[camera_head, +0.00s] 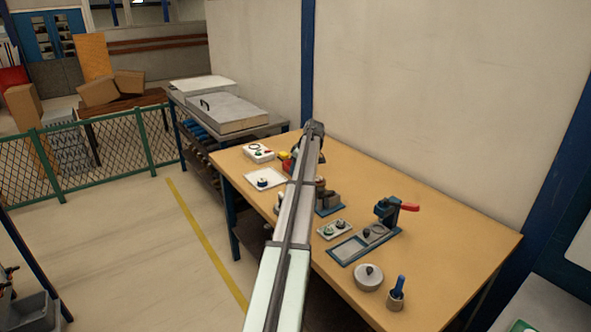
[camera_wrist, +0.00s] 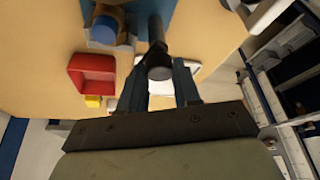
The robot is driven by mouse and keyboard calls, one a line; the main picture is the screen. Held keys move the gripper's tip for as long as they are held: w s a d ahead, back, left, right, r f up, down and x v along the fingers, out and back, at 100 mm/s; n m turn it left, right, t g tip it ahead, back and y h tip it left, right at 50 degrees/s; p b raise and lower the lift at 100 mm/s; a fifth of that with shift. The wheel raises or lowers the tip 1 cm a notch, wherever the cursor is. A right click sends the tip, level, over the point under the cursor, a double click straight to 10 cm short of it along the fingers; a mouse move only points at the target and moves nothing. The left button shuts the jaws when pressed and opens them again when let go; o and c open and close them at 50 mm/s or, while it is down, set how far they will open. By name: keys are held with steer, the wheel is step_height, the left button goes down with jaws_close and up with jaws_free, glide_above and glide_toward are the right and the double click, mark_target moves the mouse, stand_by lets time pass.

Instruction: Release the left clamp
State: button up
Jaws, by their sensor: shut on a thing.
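In the wrist view, the two fingers of my gripper (camera_wrist: 160,88) stand on either side of a dark cylindrical handle (camera_wrist: 158,45), and I take it for the left clamp's handle. The gripper is shut on it. A blue base and a grey metal part (camera_wrist: 128,32) show beside the handle. In the head view, the left clamp's blue base (camera_head: 329,208) shows just right of my arm. My arm hides much of this clamp and my gripper there. The right clamp (camera_head: 386,211), with a red handle, stands apart on the right side of the table.
A white dial box (camera_head: 258,152) and a white plate (camera_head: 262,180) lie left of my arm. A red bin (camera_wrist: 80,72) shows in the wrist view.

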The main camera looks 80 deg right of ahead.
steer(key=shift+d+n+y, duration=0.1)
steer(key=shift+n+y, duration=0.7)
steer(key=shift+n, duration=1.1)
steer(key=o, duration=1)
steer(key=shift+o, duration=0.2)
steer(key=v, duration=1.3)
steer(key=shift+s+r, duration=0.25)
steer(key=shift+r, duration=0.05)
